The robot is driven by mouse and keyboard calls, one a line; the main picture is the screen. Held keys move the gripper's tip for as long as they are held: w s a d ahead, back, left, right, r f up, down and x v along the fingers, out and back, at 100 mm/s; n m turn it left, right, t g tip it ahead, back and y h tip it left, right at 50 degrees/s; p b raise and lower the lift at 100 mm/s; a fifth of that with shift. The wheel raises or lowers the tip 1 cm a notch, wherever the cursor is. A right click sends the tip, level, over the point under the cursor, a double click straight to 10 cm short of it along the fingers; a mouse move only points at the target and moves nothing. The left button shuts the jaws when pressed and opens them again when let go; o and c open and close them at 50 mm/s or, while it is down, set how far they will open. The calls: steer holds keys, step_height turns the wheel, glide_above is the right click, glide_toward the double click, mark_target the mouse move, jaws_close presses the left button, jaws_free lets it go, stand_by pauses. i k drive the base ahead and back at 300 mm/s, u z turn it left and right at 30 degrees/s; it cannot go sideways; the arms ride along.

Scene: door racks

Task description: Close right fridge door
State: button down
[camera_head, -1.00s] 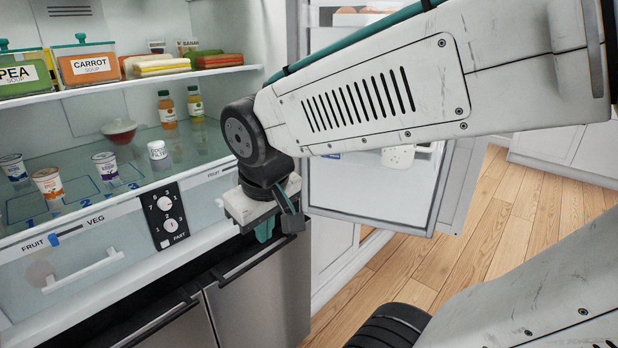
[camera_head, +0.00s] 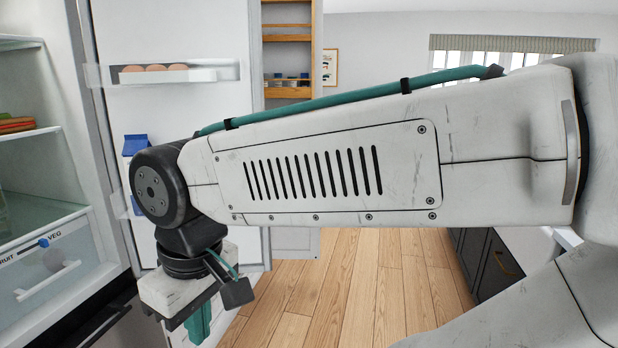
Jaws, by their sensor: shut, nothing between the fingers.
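The right fridge door (camera_head: 192,38) stands open in the head view, its white inner side facing me. It carries an upper bin with eggs (camera_head: 172,74) and a blue-topped carton (camera_head: 134,146) lower down. My arm crosses in front of the door and hides much of its lower part. My gripper (camera_head: 198,322) points down at the lower left, in front of the door's lower part. Its teal fingers are shut with nothing between them. I cannot tell whether it touches the door.
The open fridge interior (camera_head: 35,175) with shelves and a drawer (camera_head: 45,262) is at the left. Wooden floor (camera_head: 340,280) lies clear beyond my arm. Wooden shelves (camera_head: 288,50) stand behind the door, and a dark cabinet (camera_head: 485,262) stands at the right.

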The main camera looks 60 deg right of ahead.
mark_target(223, 37)
steer(key=z, duration=0.45)
steer(key=i, duration=0.35)
steer(key=z, duration=1.5)
